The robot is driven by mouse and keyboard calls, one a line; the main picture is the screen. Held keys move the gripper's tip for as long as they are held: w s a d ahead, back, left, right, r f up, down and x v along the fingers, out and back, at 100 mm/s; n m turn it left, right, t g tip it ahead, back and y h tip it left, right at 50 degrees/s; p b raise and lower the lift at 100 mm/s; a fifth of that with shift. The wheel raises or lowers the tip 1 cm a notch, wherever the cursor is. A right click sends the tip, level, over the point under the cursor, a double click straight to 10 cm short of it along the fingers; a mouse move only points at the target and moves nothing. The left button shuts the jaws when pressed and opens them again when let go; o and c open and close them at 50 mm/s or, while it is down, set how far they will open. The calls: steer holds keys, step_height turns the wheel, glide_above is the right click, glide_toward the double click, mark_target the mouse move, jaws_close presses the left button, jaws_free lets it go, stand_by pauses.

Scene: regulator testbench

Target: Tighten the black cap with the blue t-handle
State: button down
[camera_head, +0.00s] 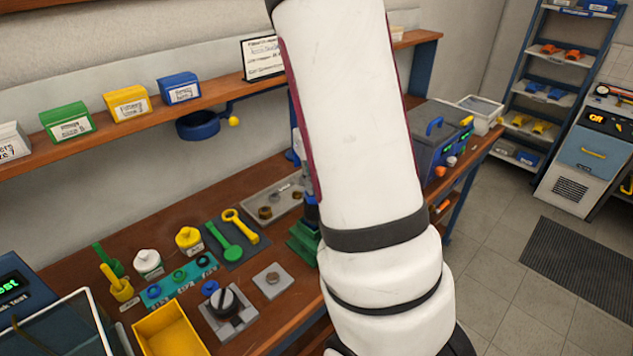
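A round black cap (223,300) sits on a grey block fixture (229,320) near the front of the wooden bench. A small blue piece (210,287) shows right behind the cap; I cannot tell whether it is the blue t-handle or a separate part. A green upright tool (108,260) and a yellow upright tool (117,284) stand at the left of the bench. No clear blue t-handle shows elsewhere. My white arm fills the middle of the view and hides part of the bench. My gripper is outside the view.
A yellow tray (170,338) lies left of the fixture, and a grey plate (273,281) lies right of it. Green and yellow wrenches lie on a dark mat (252,250). A blue-grey machine (438,145) is beyond my arm.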

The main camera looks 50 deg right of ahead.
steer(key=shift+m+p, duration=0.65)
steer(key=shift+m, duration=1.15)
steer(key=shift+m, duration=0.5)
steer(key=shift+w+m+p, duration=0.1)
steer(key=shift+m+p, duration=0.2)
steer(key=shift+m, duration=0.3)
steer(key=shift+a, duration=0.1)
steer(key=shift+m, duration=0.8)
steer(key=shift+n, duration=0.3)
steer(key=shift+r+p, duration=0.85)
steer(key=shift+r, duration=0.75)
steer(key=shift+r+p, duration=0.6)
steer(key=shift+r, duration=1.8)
